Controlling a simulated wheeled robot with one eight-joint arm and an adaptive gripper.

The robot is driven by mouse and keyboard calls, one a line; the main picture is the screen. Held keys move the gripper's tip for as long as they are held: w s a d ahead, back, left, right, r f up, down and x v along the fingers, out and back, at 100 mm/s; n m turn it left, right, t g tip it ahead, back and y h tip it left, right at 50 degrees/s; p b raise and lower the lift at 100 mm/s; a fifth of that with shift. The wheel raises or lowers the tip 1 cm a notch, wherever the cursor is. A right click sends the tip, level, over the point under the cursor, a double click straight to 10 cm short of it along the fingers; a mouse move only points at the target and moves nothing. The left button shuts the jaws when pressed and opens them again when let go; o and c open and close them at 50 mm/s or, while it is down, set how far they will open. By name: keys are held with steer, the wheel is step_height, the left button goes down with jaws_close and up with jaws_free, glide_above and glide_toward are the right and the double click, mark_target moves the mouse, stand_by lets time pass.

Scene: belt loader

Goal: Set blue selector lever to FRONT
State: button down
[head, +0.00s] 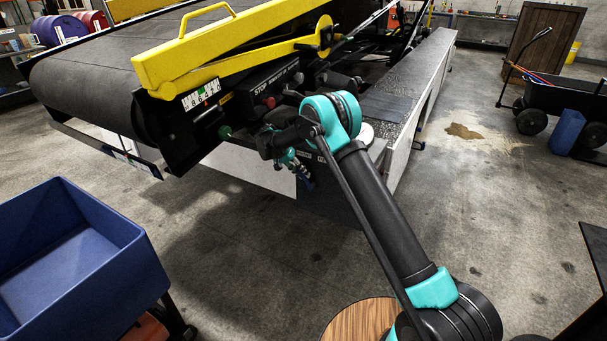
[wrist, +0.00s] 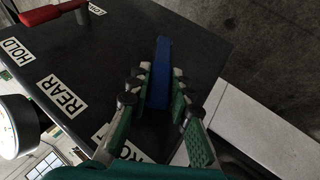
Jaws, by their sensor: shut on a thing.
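The blue selector lever (wrist: 162,62) lies between the fingers of my gripper (wrist: 161,88) in the wrist view, with its far end showing beyond the fingertips. My gripper is shut on it. The lever is over a dark panel (wrist: 110,45) that bears a white REAR label (wrist: 62,95) to the left of the lever. A second label (wrist: 118,142) is partly covered by my gripper, and only part of its lettering shows. The lever's pivot cannot be made out. In the head view, my gripper (head: 291,163) is at the loader's near end, and the lever is not clear there.
A HOLD label (wrist: 14,50) and a red handle (wrist: 60,14) are at the upper left of the wrist view. A white round gauge (wrist: 18,127) is at its left edge. The belt loader (head: 90,60) fills the upper head view; a blue bin (head: 75,245) stands lower left.

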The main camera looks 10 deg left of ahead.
stand_by(0.4)
steer(key=c, duration=1.4)
jaws_free()
steer(key=shift+a, duration=0.1)
steer(key=shift+o, duration=0.2)
